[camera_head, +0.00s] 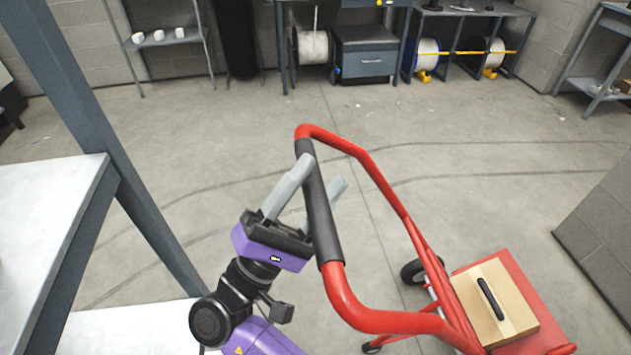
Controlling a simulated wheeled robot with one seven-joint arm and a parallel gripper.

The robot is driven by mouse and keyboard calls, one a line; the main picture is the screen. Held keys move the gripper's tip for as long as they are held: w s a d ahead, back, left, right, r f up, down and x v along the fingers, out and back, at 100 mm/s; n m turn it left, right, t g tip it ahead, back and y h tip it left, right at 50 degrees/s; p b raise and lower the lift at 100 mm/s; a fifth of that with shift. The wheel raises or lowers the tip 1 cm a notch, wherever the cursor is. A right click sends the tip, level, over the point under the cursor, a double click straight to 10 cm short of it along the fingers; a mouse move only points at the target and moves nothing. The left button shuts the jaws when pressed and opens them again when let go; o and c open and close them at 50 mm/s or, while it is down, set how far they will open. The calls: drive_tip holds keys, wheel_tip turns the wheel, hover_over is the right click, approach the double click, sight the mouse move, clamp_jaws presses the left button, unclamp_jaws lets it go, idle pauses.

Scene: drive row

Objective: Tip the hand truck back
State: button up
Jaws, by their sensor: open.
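The red hand truck (402,212) stands on the concrete floor at the right of centre, its handle loop reaching up toward the camera. A black grip sleeve (321,212) covers the near side of the loop. A cardboard box (512,318) with a black handle rests on the red base at the lower right. My gripper (322,172) is open, with its two grey fingers on either side of the black sleeve. The far finger is partly hidden behind the sleeve. Whether either finger touches the sleeve cannot be told.
A grey metal shelf (52,195) with an upright post stands close at the left. A block wall (600,235) is at the right. Workbenches, a drawer unit (366,58) and cable reels (428,55) line the back. The floor between is clear.

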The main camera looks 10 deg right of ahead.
drive_tip(key=b+v, duration=0.1)
drive_tip(key=v, duration=0.7)
idle(0.4)
